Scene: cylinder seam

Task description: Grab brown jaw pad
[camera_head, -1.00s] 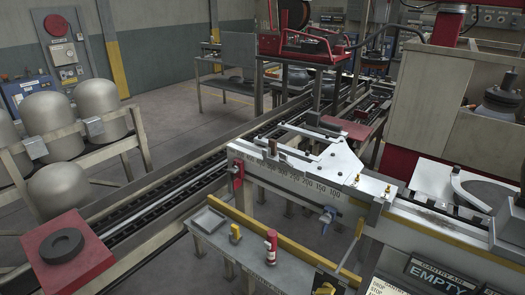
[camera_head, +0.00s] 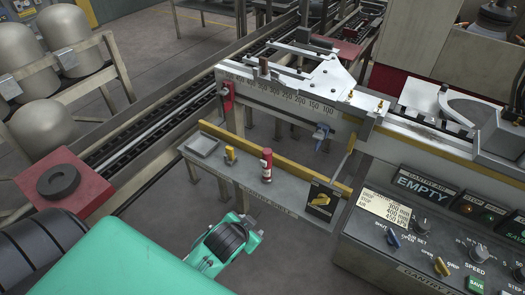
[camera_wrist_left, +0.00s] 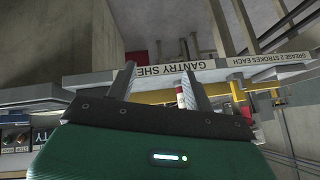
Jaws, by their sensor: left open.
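A small brown upright block (camera_head: 263,66), which looks like the brown jaw pad, stands at the left end of the white gantry beam (camera_head: 285,95) in the head view. I cannot make it out in the left wrist view. My left gripper (camera_head: 250,224) is below and in front of the grey shelf (camera_head: 245,178), apart from the block and lower than it. In the left wrist view, its two fingers (camera_wrist_left: 160,84) are spread with nothing held between them. The shelf's label shows upside down beyond them. My right gripper is in neither view.
A control panel (camera_head: 430,225) stands at right. A red stand (camera_head: 65,190) with a dark ring is at left.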

